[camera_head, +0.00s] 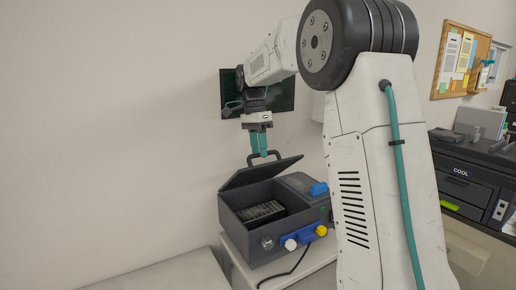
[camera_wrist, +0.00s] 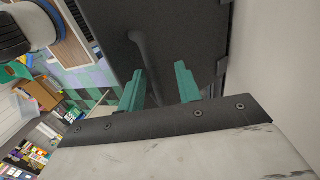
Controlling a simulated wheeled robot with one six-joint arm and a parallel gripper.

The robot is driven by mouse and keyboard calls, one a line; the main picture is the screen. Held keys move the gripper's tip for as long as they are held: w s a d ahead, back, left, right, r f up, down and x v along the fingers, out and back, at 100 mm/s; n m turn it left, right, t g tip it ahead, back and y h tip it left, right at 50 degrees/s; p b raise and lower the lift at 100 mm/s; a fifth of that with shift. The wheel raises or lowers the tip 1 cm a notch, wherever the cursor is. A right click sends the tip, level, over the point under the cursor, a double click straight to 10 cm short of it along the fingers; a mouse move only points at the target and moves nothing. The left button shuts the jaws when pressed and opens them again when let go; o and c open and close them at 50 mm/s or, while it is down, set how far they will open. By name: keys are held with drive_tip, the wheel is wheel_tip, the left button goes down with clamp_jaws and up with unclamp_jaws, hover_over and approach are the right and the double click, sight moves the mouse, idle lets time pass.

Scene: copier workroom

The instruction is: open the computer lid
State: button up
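The computer is a dark grey box (camera_head: 237,222) with its lid (camera_head: 255,174) tilted part-way up, so that the ribbed inside shows at the front. A dark handle (camera_head: 272,153) stands on the lid. My gripper (camera_head: 260,153) has teal fingers and points down at the handle, overlapping it in the head view. In the wrist view, the fingers (camera_wrist: 161,80) are apart, with the lid (camera_wrist: 195,30) beyond them. The handle (camera_wrist: 143,48) runs down towards the gap, nearer the left finger. I cannot tell whether a finger touches it.
The box rests on a light cabinet top (camera_head: 312,262) near the wall. White, blue and yellow knobs (camera_head: 321,230) line its front, and a black cable hangs below. A dark screen (camera_head: 285,93) is behind my gripper. A dark copier (camera_head: 462,172) stands at the right.

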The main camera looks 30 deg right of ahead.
drive_tip(key=v, duration=0.7)
drive_tip(key=shift+r, duration=0.35)
drive_tip(key=shift+w, duration=0.1)
